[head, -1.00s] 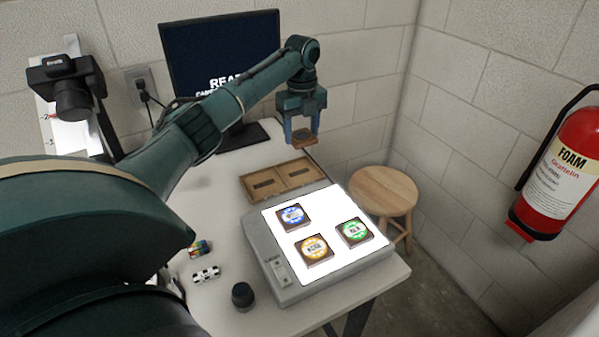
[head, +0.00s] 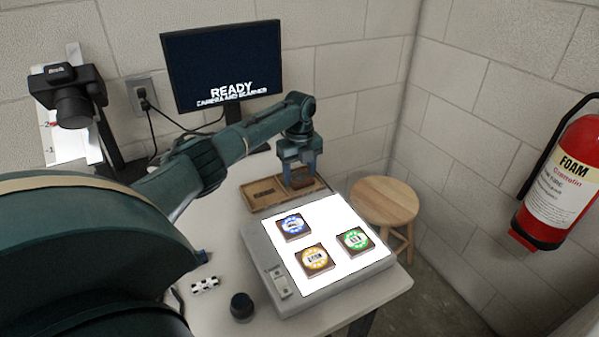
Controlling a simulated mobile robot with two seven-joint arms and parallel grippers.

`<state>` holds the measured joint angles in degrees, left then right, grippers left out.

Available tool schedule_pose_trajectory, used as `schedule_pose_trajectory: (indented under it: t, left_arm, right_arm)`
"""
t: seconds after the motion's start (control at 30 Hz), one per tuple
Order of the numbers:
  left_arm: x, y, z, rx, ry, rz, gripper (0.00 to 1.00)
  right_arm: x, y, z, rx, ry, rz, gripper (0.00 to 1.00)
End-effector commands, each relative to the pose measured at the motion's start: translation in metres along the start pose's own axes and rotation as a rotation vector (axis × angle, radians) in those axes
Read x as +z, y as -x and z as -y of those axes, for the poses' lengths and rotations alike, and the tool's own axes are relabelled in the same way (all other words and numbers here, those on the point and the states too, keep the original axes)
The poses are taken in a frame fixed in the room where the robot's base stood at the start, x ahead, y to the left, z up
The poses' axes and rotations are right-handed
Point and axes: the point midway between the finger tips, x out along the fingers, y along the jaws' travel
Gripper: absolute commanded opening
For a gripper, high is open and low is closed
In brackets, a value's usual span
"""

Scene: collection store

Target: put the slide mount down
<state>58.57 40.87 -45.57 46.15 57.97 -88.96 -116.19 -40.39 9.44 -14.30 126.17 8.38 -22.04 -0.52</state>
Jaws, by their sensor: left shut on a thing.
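My left gripper (head: 299,172) points down over the right compartment of the wooden tray (head: 262,207). It is shut on a brown slide mount (head: 303,178), which is at or just above that compartment; I cannot tell whether it touches the tray floor. The gripper hides part of the mount and of the compartment. The tray's left compartment is empty apart from a dark label. Three other square mounts lie on the lit light box (head: 352,278): a blue one (head: 293,225), a yellow one (head: 315,259) and a green one (head: 354,240). My right gripper is out of view.
A monitor (head: 222,60) reading READY stands behind the tray. A camera (head: 70,95) on a stand is at the left. A black knob-like object (head: 242,306) and a small black-and-white roll (head: 205,284) lie near the light box. A wooden stool (head: 384,200) stands at the right.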

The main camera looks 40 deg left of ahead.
Motion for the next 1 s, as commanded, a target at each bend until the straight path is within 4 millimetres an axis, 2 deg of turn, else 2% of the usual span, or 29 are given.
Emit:
schedule_pose_trajectory:
  t: [0.17,0.2,0.27,0.57,0.67,1.0]
  left_arm:
    - [0.0,-0.004,0.0,0.0,0.001,0.0,0.33]
    - [0.0,-0.003,0.0,0.0,0.001,0.0,0.59]
    - [0.0,-0.003,0.0,0.0,0.001,0.0,0.64]
    - [0.0,0.001,0.0,-0.001,0.0,0.001,0.65]
    - [0.001,0.011,0.0,-0.002,0.0,0.001,0.65]
    - [0.001,0.083,0.001,-0.004,0.0,0.001,0.65]
  right_arm:
    - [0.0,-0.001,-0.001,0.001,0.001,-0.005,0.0]
    - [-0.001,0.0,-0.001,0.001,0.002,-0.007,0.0]
    - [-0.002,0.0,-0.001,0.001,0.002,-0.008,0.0]
    - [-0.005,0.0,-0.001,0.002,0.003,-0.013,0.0]
    - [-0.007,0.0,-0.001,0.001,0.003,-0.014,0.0]
    - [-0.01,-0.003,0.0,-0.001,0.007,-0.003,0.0]
